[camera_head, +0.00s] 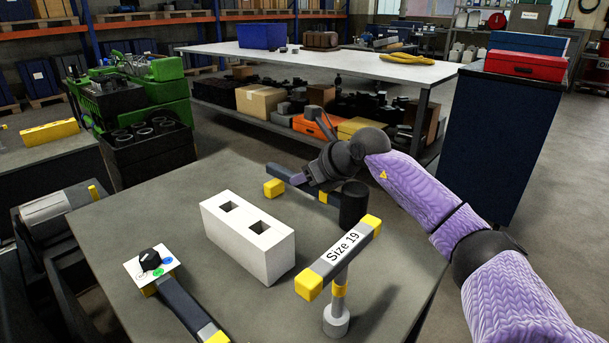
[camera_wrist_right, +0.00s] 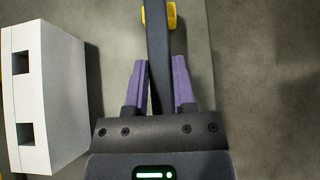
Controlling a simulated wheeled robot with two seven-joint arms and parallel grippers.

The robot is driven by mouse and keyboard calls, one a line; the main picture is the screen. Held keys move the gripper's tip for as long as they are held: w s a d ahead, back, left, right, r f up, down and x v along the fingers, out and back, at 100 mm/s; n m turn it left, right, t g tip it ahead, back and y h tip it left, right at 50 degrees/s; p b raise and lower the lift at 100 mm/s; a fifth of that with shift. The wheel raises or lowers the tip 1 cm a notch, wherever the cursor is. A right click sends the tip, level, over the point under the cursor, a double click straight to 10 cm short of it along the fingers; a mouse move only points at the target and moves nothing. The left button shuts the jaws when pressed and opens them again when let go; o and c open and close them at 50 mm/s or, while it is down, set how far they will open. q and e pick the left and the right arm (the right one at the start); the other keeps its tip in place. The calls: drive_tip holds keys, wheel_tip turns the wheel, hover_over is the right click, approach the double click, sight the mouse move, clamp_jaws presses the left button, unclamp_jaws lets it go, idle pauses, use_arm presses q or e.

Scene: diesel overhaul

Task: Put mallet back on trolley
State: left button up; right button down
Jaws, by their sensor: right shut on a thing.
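The mallet has a black cylinder head (camera_head: 354,203) and a dark handle with a yellow band (camera_head: 325,197) near the head. My right gripper (camera_head: 303,180) is shut on the handle, over the far right part of the grey trolley top (camera_head: 165,215). In the right wrist view, the handle (camera_wrist_right: 157,35) runs between the purple fingers of my right gripper (camera_wrist_right: 158,68). A yellow piece (camera_head: 274,187) shows under the far end of the handle, also in the wrist view (camera_wrist_right: 171,15). I cannot tell whether the mallet touches the top. My left gripper is not in view.
A white block with two square holes (camera_head: 262,255) stands left of the mallet. A "Size 19" T-handled tool (camera_head: 337,262) stands in front. A dial tool (camera_head: 150,262) lies front left. A white-topped bench (camera_head: 330,62) and a dark cabinet (camera_head: 500,135) stand behind.

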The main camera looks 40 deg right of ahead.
drive_tip(key=shift+f+b, duration=0.55)
drive_tip(key=shift+f, duration=0.35)
drive_tip(key=c, duration=0.9)
unclamp_jaws()
drive_tip(key=shift+f, duration=0.1)
drive_tip(key=o, duration=0.5)
drive_tip(key=shift+o, duration=0.2)
wheel_tip(320, 180, up, 10)
drive_tip(key=p, duration=0.4)
drive_tip(key=shift+d, duration=0.1)
